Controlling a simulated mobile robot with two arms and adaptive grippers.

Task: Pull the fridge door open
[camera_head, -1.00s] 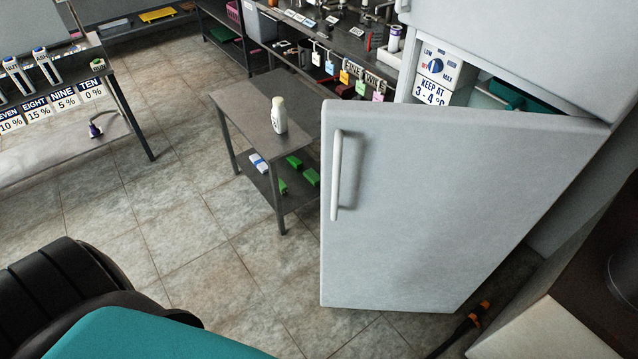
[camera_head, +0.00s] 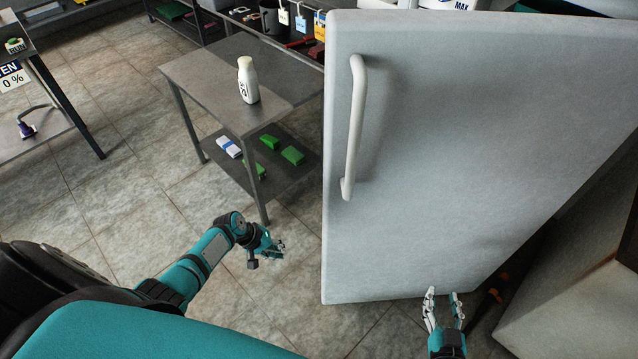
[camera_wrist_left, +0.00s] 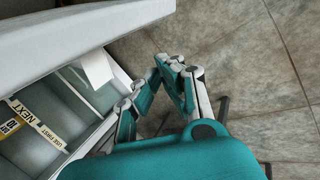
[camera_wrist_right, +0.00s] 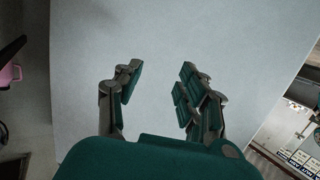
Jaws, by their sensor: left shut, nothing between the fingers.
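The white fridge door (camera_head: 470,150) stands ajar in the head view, swung out from the fridge body. Its white bar handle (camera_head: 355,130) is upright near the door's left edge, with no gripper on it. My left gripper (camera_head: 272,249) is shut and empty, left of the door and low. In the left wrist view its fingers (camera_wrist_left: 165,85) are beside the fridge's shelves with yellow labels (camera_wrist_left: 42,125). My right gripper (camera_head: 443,300) is open and empty near the door's bottom edge. In the right wrist view its fingers (camera_wrist_right: 158,80) are before the pale door face (camera_wrist_right: 160,35).
A grey metal table (camera_head: 205,75) with a white bottle (camera_head: 247,80) on top stands left of the door. Its lower shelf holds green and white boxes. A bench (camera_head: 40,145) is at the far left. Tiled floor (camera_head: 140,200) is free between them.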

